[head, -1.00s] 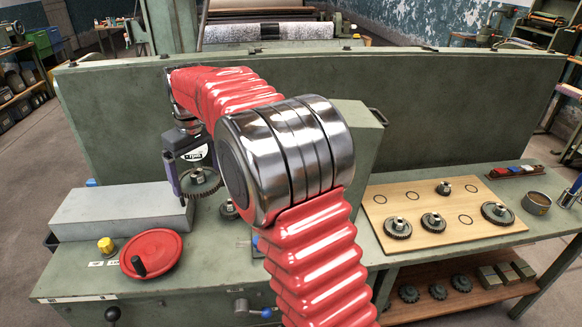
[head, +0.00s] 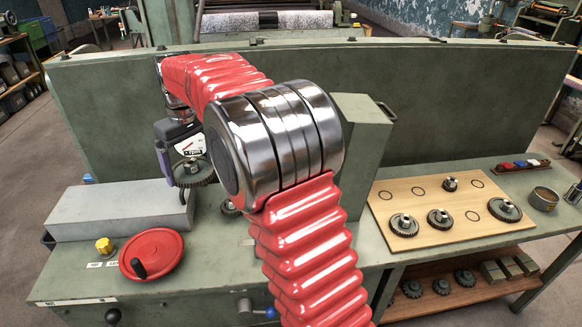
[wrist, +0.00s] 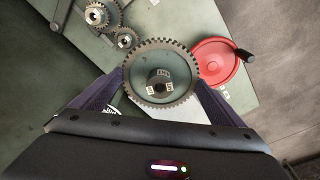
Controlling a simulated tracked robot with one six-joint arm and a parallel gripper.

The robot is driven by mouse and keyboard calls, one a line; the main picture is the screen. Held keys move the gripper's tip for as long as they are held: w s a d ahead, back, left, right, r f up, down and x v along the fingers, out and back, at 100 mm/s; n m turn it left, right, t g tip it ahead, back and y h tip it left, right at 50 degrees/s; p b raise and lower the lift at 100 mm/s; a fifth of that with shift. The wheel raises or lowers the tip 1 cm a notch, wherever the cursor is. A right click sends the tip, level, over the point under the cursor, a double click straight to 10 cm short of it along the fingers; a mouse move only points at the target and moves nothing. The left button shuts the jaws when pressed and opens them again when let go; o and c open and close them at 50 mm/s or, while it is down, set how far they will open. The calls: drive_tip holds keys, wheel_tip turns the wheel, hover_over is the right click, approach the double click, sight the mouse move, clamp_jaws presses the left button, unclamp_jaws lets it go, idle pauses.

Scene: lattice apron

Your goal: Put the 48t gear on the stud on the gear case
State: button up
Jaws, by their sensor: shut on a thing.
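The held gear, a large dark toothed wheel with a hub, shows in the head view (head: 198,177) and in the wrist view (wrist: 133,52). My gripper (wrist: 160,82) is shut on it, with one finger on each side of its rim. In the head view the gear is held above the green gear case (head: 205,245), near the right end of a grey block. Smaller meshed gears (wrist: 96,16) on the case show at upper left in the wrist view. I cannot make out the bare stud; the held gear or my arm may hide it.
A red handwheel (head: 152,254) and a yellow knob (head: 104,245) are on the case front. The grey block (head: 110,212) lies at left, and a tall green panel (head: 450,110) stands behind. A wooden board (head: 420,240) with several gears lies at right.

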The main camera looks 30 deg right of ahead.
drive_tip(key=s+d+f+m, duration=0.1)
drive_tip(key=d+f+m, duration=0.1)
drive_tip(key=d, duration=0.7)
drive_tip(key=s+d+f+m, duration=0.2)
drive_tip(key=d+f+m, duration=0.1)
drive_tip(key=d, duration=0.7)
drive_tip(key=s+d+f+m+h, duration=0.1)
drive_tip(key=d+f, duration=0.4)
drive_tip(key=d, duration=0.5)
drive_tip(key=shift+s+m, duration=0.45)
drive_tip(key=shift+m, duration=0.55)
drive_tip(key=shift+f, duration=0.15)
drive_tip(key=shift+f, duration=1.9)
drive_tip(key=shift+s, duration=0.25)
drive_tip(key=shift+f, duration=1.5)
